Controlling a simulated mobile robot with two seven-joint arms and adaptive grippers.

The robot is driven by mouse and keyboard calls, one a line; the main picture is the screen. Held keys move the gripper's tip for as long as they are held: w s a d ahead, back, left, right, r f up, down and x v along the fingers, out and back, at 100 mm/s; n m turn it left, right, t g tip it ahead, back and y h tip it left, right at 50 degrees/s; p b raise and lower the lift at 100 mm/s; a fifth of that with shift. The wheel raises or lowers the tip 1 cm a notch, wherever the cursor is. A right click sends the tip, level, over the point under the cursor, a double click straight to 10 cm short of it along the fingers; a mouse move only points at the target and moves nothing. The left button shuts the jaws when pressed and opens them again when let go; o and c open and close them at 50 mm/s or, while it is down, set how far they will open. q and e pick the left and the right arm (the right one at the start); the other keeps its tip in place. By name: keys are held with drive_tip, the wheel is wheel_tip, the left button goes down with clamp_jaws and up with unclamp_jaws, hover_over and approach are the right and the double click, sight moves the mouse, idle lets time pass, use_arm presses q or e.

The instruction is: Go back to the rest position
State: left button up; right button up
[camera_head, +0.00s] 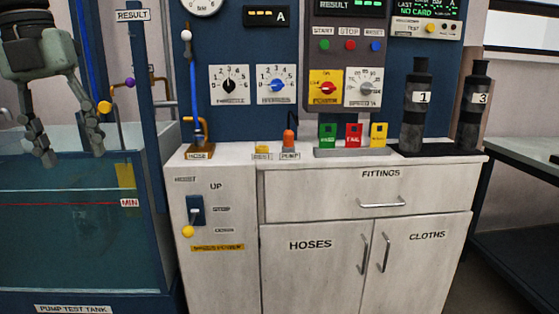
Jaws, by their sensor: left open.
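My left gripper (70,150) hangs at the upper left of the head view, fingers pointing down. It is open and nothing is between its fingers. It shows in front of the pump test tank (85,235), over the tank's upper part. My right gripper is not in view.
A white cabinet (310,176) stands in the middle, with a drawer marked FITTINGS and a control panel behind. Two dark pump tubes, number 1 (415,115) and number 3 (472,110), stand upright at its right end. A dark side table (525,165) is at the right.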

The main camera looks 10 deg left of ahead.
use_arm(q)
drive_tip(key=w+f+n+t+h+p, duration=0.2)
drive_tip(key=w+f+n+t+h, duration=0.4)
drive_tip(key=w+f+t+h, duration=0.55)
drive_tip(key=s+a+f+n+t+y, duration=0.1)
drive_tip(key=a+f+n+y, duration=0.3)
drive_tip(key=f+n+y, duration=0.65)
drive_tip(key=a+f+n+t+y, duration=0.1)
drive_tip(key=a+f+n+y, duration=0.4)
drive_tip(key=f, duration=1)
drive_tip(key=s+d+f+n+g+p, duration=0.1)
drive_tip(key=s+d+f+n+g, duration=0.35)
drive_tip(key=s+f, duration=0.35)
drive_tip(key=s+d+f+n+g+h, duration=0.1)
drive_tip(key=s+d+f+g, duration=0.5)
drive_tip(key=s+d+f, duration=0.6)
drive_tip(key=s+d+n+p, duration=0.1)
drive_tip(key=s+d, duration=0.1)
drive_tip(key=s, duration=0.1)
drive_tip(key=shift+s+d+f+n+g, duration=0.25)
drive_tip(key=shift+d+f+n+g, duration=0.05)
drive_tip(key=shift+n+g, duration=0.1)
